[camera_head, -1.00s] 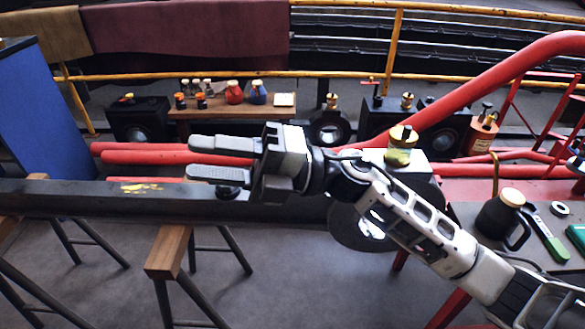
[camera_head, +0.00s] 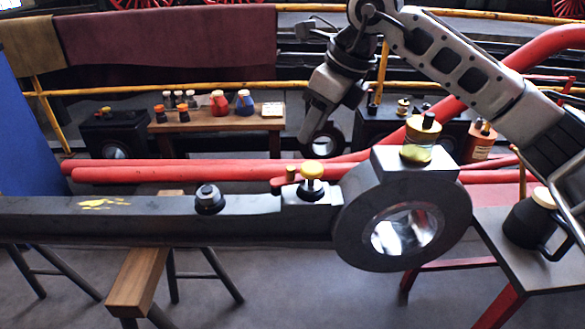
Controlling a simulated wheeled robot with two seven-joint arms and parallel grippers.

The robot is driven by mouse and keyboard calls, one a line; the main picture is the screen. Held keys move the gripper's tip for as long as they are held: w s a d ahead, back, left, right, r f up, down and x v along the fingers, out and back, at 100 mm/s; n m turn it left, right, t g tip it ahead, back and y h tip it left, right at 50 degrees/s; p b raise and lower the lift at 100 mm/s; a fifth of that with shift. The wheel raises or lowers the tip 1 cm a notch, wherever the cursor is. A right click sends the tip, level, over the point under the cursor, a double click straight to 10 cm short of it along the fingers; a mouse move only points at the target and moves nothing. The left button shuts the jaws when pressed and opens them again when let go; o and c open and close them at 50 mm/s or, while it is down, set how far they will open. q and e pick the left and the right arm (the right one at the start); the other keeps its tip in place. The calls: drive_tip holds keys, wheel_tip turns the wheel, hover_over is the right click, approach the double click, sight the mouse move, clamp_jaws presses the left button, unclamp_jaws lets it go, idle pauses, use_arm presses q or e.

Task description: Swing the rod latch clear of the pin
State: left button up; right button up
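A long dark rod (camera_head: 120,219) lies level and ends at the right in a big round eye (camera_head: 352,228). On the rod near the eye are a yellow knob (camera_head: 313,171) on a black base, an upright brass pin (camera_head: 291,173) and a small red piece (camera_head: 279,183) beside it. I cannot tell which of these parts is the latch. A dark round nut (camera_head: 209,196) stands further left on the rod. My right gripper (camera_head: 310,136) points down behind and above the yellow knob, apart from it. It shows edge-on, so its opening is unclear. My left gripper is out of view.
A glass and brass oil cup (camera_head: 420,138) stands on top of the eye. Red pipes (camera_head: 190,172) run behind the rod. A wooden bench (camera_head: 262,124) with bottles stands at the back. A wooden trestle (camera_head: 137,280) is below the rod. A dark can (camera_head: 530,222) stands on the right table.

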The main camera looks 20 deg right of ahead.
sight(291, 168)
drive_tip(key=b+x, duration=0.2)
drive_tip(key=x, duration=0.9)
drive_tip(key=shift+a+r, duration=0.1)
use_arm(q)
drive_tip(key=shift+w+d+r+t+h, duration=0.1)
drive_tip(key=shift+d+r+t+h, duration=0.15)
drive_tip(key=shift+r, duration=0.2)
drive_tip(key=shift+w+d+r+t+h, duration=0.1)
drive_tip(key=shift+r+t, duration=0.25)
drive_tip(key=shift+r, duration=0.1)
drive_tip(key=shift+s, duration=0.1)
use_arm(e)
clamp_jaws()
